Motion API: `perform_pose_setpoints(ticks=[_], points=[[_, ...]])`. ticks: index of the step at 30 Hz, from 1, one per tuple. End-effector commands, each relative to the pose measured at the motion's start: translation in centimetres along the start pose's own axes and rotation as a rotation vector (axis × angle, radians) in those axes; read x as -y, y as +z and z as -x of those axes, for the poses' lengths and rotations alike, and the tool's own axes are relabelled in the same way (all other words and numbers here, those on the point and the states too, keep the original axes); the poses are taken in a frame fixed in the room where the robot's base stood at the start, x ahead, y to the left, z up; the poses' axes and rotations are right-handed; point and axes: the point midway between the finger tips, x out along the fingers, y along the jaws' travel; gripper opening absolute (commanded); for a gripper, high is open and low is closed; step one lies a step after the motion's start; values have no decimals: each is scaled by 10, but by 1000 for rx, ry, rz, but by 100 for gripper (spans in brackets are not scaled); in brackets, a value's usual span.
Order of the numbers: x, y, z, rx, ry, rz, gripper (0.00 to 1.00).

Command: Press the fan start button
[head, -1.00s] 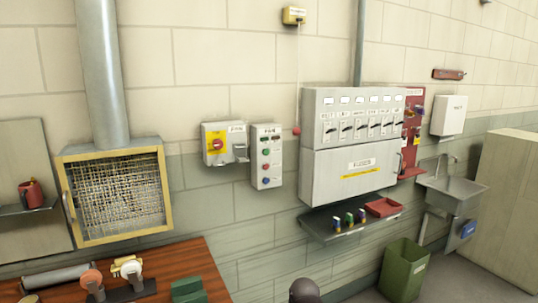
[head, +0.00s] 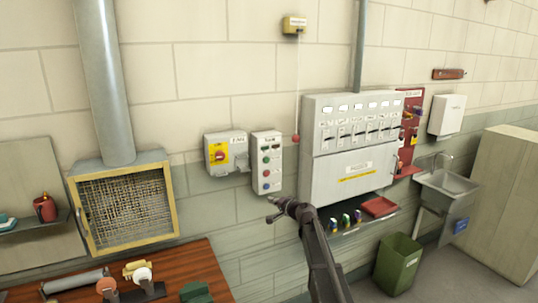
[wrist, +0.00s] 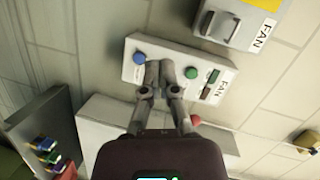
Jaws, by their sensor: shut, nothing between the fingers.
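The grey fan control box (head: 267,178) hangs on the wall. Green buttons (head: 266,160) sit above a red button (head: 265,173) and a blue one (head: 265,186); their small labels are unreadable, so I cannot tell which is start. The box also shows in the wrist view (wrist: 128,72), with the FAN label, the blue button (wrist: 140,57) and a green button (wrist: 191,73). My gripper (head: 273,207) is shut and empty, below the box in the head view. In the wrist view its fingertips (wrist: 160,66) overlap the box between blue and green, hiding the red button.
A FAN isolator switch (head: 226,153) is left of the box. A large grey cabinet (head: 350,178) is to the right, above a shelf with a red tray (head: 379,207). A wooden bench (head: 195,262) stands at lower left, and a green bin (head: 398,264) at lower right.

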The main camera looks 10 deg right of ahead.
Motion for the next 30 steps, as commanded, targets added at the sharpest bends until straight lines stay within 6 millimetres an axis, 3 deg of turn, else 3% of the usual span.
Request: perform_pose_setpoints(ticks=[1, 3, 9, 14, 30], points=[[19, -28, -10, -48, -34, -48, 0], [32, -54, -15, -109, -76, -112, 0], [50, -102, -22, -221, -147, -239, 0], [52, -113, -22, -251, -163, -273, 0], [52, -115, -28, -251, -163, -273, 0]])
